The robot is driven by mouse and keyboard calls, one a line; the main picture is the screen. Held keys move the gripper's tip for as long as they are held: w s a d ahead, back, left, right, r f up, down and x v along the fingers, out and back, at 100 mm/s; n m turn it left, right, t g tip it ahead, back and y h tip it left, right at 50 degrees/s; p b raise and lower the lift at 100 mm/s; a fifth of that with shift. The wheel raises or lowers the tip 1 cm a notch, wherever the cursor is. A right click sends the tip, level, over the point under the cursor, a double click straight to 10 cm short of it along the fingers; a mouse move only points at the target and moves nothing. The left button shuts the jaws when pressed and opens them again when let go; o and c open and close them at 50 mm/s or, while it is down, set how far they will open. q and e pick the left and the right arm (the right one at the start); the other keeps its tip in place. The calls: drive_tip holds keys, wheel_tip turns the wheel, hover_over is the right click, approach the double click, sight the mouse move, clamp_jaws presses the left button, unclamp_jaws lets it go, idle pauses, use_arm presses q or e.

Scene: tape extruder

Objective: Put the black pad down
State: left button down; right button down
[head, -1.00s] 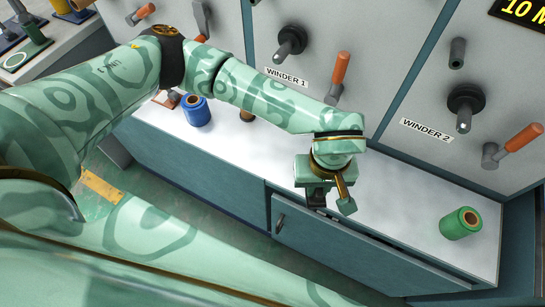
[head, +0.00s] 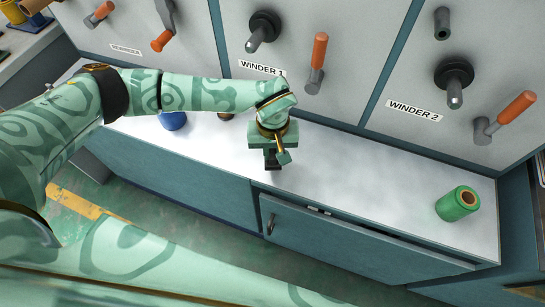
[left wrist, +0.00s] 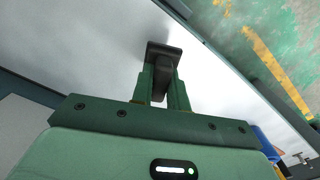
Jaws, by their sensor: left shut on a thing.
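My left gripper (head: 273,154) is over the white counter (head: 350,180), below the WINDER 1 label. It is shut on the black pad (head: 272,164), which shows as a small dark piece under the fingers. In the left wrist view the two green fingers (left wrist: 164,84) hold the pad (left wrist: 163,53) by its dark stem, with the wide flat end pointing away over the white surface. The pad is at or just above the counter; I cannot tell whether it touches. My right gripper is not in view.
A green spool (head: 458,204) stands on the counter at the right. A blue spool (head: 173,120) is at the left, partly behind my arm. Winder spindles and orange-handled levers (head: 318,62) stick out of the wall panel behind. The counter between gripper and green spool is clear.

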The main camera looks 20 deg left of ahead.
sight(272, 158)
use_arm(q)
wheel_tip(272, 158, down, 4)
drive_tip(key=shift+w+a+r+b, duration=0.1)
drive_tip(key=shift+w+a+b, duration=0.05)
drive_tip(key=shift+b, duration=0.65)
drive_tip(key=shift+r, duration=0.1)
drive_tip(key=c, duration=1.4)
unclamp_jaws()
drive_tip(key=shift+o, duration=0.2)
wheel_tip(272, 158, up, 12)
drive_tip(key=p, duration=0.4)
